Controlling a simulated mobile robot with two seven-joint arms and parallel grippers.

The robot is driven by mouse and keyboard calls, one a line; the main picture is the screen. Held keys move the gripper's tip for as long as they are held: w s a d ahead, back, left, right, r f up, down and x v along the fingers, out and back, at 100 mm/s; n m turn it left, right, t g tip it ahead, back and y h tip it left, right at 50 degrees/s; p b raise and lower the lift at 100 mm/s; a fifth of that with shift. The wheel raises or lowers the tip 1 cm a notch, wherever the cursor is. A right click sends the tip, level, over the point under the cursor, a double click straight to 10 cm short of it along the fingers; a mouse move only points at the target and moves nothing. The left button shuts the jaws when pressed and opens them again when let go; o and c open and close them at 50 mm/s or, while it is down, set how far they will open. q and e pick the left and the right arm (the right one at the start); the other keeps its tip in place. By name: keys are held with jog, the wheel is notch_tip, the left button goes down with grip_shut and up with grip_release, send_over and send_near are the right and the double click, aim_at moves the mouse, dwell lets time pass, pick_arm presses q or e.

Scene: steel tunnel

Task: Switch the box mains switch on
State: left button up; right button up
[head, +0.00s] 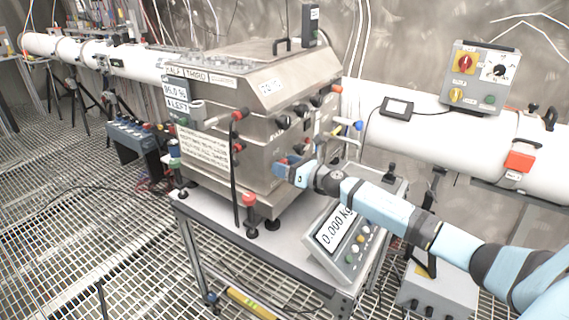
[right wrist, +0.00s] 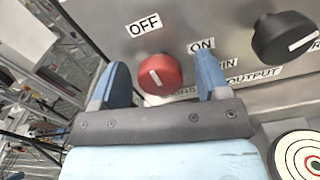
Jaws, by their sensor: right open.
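The mains switch is a red round knob (right wrist: 160,74) on the steel box's face, seen in the right wrist view. Its white mark leans up and left, on the side of the OFF label (right wrist: 143,25); the ON label (right wrist: 201,46) is up and right. In the head view the steel box (head: 262,120) stands on a table, and I cannot make out the red knob behind my gripper. My right gripper (head: 282,167) is open at the box's front face. Its two blue fingers (right wrist: 162,70) stand either side of the knob, with gaps showing. My left gripper is not in view.
A black knob (right wrist: 284,38) sits right of the red one. A scale display (head: 338,235) reading 0.000 kg stands on the table (head: 208,213) below my right arm. A white pipe (head: 410,135) runs behind.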

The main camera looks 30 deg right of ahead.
jog(key=shift+w+a, duration=0.15)
jog(key=shift+w, duration=0.1)
jog(key=c, duration=0.9)
